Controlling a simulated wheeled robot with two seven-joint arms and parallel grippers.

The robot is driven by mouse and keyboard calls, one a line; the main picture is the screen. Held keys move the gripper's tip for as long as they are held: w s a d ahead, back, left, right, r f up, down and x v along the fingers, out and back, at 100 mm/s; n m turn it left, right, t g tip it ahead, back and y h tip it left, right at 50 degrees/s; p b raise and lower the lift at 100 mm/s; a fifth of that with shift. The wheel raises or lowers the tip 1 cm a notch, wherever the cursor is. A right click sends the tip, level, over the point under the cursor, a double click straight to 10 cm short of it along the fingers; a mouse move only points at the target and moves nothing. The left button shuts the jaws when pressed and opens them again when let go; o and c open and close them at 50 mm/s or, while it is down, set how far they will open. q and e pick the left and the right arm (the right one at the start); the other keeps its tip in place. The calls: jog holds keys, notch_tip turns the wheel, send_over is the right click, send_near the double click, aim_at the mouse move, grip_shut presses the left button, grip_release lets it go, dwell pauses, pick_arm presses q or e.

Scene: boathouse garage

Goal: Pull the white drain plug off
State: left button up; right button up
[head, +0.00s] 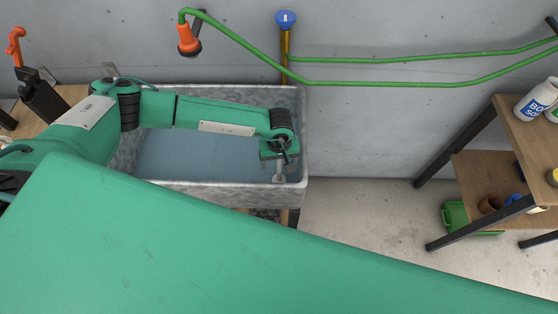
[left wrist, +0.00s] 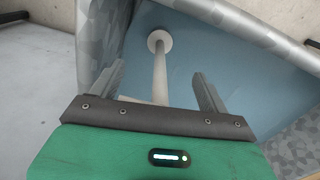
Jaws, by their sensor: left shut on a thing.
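The white drain plug (head: 280,178) stands at the right end of the grey metal sink, below my left gripper (head: 281,157). In the left wrist view the plug (left wrist: 160,70) shows as a long pale stem with a round pale end at the far side. The stem runs toward my left gripper (left wrist: 160,92), whose two grey fingers lie on either side of it. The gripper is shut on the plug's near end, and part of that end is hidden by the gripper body. My right gripper is not in view.
The sink (head: 220,193) has high walls and holds bluish water (head: 195,158). A green hose (head: 350,84) with an orange nozzle (head: 187,40) hangs on the wall above. A wooden shelf (head: 475,165) with bottles stands at the right. Bare floor lies between sink and shelf.

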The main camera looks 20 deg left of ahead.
pick_arm(q)
jog(key=shift+r, duration=0.7)
jog(key=shift+r+p, duration=0.65)
jog(key=shift+r, duration=0.2)
jog(key=shift+r+p, duration=0.45)
jog(key=shift+r, duration=0.5)
jog(key=shift+r+p, duration=0.95)
jog(key=shift+r, duration=1.5)
